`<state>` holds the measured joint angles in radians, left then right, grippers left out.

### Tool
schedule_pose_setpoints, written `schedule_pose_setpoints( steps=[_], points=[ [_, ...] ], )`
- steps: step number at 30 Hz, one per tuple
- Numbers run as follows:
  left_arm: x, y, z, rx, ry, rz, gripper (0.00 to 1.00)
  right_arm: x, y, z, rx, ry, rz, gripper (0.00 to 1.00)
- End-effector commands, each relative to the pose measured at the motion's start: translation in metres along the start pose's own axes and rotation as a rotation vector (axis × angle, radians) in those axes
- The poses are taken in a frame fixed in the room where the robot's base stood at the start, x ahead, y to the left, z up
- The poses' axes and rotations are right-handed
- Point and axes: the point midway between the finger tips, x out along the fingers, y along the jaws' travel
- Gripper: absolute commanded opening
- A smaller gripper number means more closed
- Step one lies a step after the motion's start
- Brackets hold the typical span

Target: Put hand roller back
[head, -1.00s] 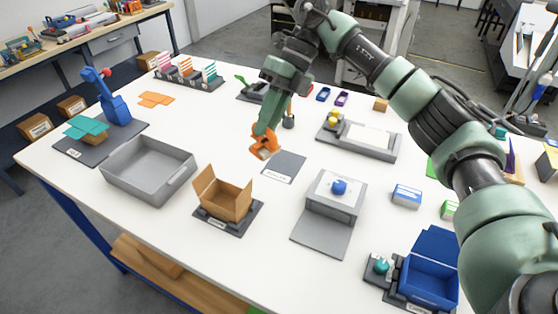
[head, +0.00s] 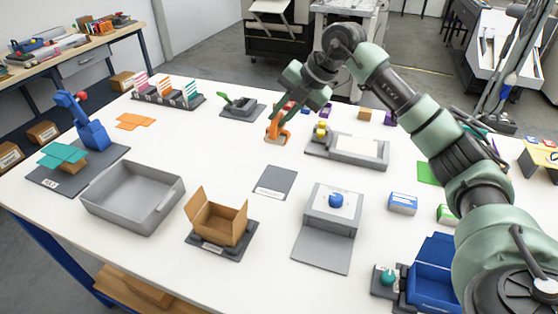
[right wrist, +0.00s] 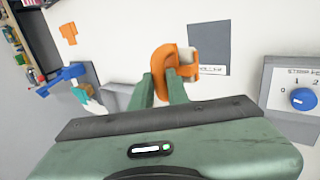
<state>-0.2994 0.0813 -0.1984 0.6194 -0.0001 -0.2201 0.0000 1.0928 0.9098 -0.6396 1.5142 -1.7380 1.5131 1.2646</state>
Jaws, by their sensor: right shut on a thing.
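The orange hand roller (head: 276,132) is in my right gripper (head: 281,118), past the far side of a flat grey labelled pad (head: 275,184). In the right wrist view the hand roller (right wrist: 161,62) shows as a curved orange frame with a pale roller, between the green fingers of my right gripper (right wrist: 163,87). The grey pad (right wrist: 209,46) lies bare beyond it there; its label is too small to read surely. Whether the roller touches the table is unclear. My left gripper is not in view.
A grey tray (head: 88,205), an open cardboard box (head: 227,228) and a grey device with a blue knob (head: 322,252) stand on the near side. A grey unit with a white plate (head: 374,161) is right of the roller. White table is clear left of the pad.

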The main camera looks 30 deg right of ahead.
Motion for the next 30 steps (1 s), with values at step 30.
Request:
schedule_pose_setpoints(
  steps=[30],
  points=[
    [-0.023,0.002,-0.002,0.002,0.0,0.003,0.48,0.114,-0.075,0.0,-0.003,0.0,0.002,0.0]
  ],
)
